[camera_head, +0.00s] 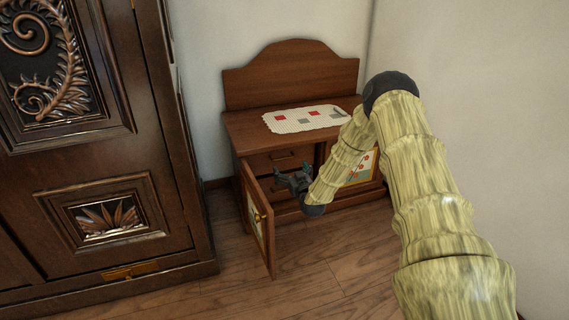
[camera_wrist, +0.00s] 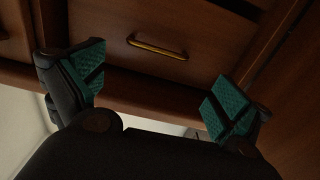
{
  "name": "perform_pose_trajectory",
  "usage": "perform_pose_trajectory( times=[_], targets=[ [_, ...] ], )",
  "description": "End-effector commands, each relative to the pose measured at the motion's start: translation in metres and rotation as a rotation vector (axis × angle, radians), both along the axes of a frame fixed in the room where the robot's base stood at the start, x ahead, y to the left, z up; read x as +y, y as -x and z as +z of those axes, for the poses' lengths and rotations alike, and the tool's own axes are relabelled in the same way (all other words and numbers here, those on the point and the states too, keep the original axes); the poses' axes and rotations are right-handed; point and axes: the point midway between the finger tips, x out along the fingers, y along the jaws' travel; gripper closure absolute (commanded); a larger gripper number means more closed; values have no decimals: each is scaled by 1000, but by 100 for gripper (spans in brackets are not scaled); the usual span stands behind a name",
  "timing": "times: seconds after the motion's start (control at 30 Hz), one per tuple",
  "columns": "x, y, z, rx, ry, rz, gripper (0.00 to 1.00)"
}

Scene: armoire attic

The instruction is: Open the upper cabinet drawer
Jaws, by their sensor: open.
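A low brown wooden cabinet (camera_head: 245,128) stands against the wall with its left door (camera_head: 256,222) swung open. Inside the opening, the upper drawer (camera_head: 262,163) shows with a small handle (camera_head: 284,156) and looks closed. My gripper (camera_head: 291,172) is in front of the opening, just below that handle in the picture, and hides part of the lower interior. In the wrist view, my gripper (camera_wrist: 157,88) has its teal-padded fingers wide apart with nothing between them. A drawer front with a brass bar handle (camera_wrist: 157,47) lies beyond the fingertips; no contact shows.
The open door stands close to the left of my gripper. A right door with a decorated panel (camera_head: 361,168) looks closed behind my arm. A patterned cloth (camera_head: 300,119) lies on the cabinet top. A large carved armoire (camera_head: 100,165) stands left. Wooden floor (camera_head: 300,285) in front is clear.

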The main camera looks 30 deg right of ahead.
Motion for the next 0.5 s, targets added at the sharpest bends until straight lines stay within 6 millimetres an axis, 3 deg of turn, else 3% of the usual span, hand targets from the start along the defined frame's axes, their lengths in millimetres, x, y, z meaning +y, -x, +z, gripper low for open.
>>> perform_pose_trajectory(
  times=[0.3, 0.5],
  targets=[
    [-16, -48, -8, 1, -2, -3, 0],
    [-23, -69, -7, 2, -4, -5, 0]
  ],
)
